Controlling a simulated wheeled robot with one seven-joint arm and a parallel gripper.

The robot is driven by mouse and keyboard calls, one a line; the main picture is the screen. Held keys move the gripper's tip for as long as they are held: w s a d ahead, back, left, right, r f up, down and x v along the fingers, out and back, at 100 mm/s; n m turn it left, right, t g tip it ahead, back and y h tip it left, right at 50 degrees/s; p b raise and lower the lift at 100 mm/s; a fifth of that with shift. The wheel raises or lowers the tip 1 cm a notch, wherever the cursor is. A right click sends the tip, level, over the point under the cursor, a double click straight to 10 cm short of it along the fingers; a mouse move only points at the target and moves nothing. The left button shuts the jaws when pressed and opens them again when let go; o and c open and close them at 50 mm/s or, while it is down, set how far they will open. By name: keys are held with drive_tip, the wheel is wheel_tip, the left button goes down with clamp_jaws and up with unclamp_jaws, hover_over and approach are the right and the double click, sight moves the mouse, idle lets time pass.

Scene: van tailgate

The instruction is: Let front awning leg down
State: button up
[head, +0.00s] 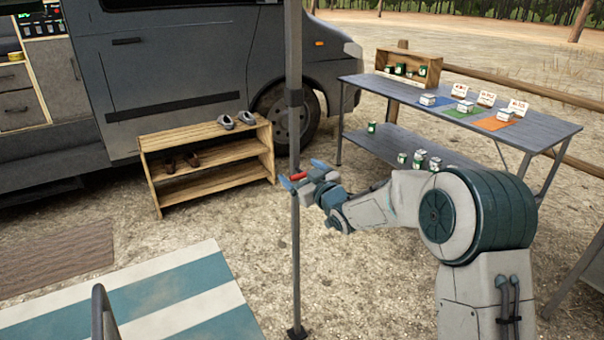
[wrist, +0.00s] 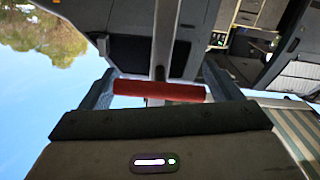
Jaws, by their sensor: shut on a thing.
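The front awning leg (head: 294,130) is an upright grey pole in the middle of the head view, with a wider upper tube and a thinner lower tube. Its dark foot (head: 297,332) appears to be at the ground beside the striped mat. A red handle (wrist: 160,90) lies across the leg (wrist: 165,35) in the wrist view. My gripper (head: 301,175) is at the leg about halfway down the head view, shut on the red handle. In the wrist view, a finger sits at each end of the handle. How the handle joins the leg is partly hidden.
A wooden shoe rack (head: 205,133) with shoes stands behind the leg, by the grey van (head: 190,60). A metal table (head: 375,85) with cans and small boxes is at right. A striped mat (head: 190,270) lies at lower left. Bare gravel surrounds the foot.

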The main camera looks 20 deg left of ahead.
drive_tip(key=shift+r, duration=0.1)
drive_tip(key=o, duration=1.2)
drive_tip(key=shift+o, duration=0.2)
drive_tip(key=v, duration=1.3)
drive_tip(key=shift+s+d+p, duration=0.25)
drive_tip(key=shift+s+p, duration=0.05)
drive_tip(key=shift+p, duration=0.05)
